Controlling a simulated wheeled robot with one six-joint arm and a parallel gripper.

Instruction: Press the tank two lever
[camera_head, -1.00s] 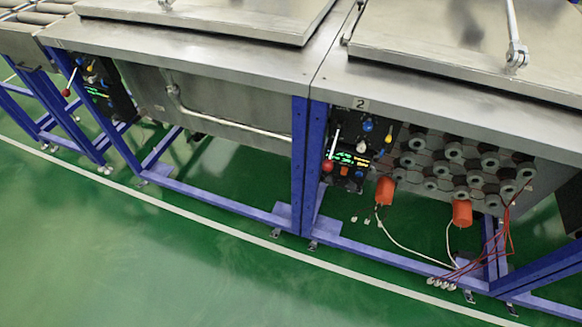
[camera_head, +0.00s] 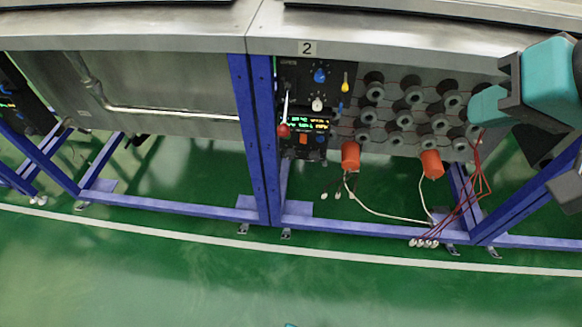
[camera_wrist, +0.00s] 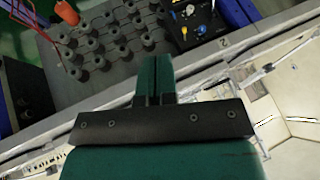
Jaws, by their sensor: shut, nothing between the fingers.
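The tank two lever (camera_head: 285,112) is a pale rod with a red ball at its lower end. It is on the left side of the black control panel (camera_head: 292,75), under the "2" label (camera_head: 307,48). My gripper (camera_head: 474,106) is at the right of the head view, well to the right of the lever and apart from it. In the wrist view the teal fingers (camera_wrist: 154,60) are together and empty. The panel (camera_wrist: 176,12) shows at the top there, beyond the fingers to the right; I cannot make out the lever clearly in it.
Several grey round fittings (camera_head: 412,95) cover the tank front between panel and gripper. Two orange cylinders (camera_head: 350,155) with white cables hang below. Blue frame legs (camera_head: 240,140) stand left of the panel. The green floor (camera_head: 150,270) in front is clear.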

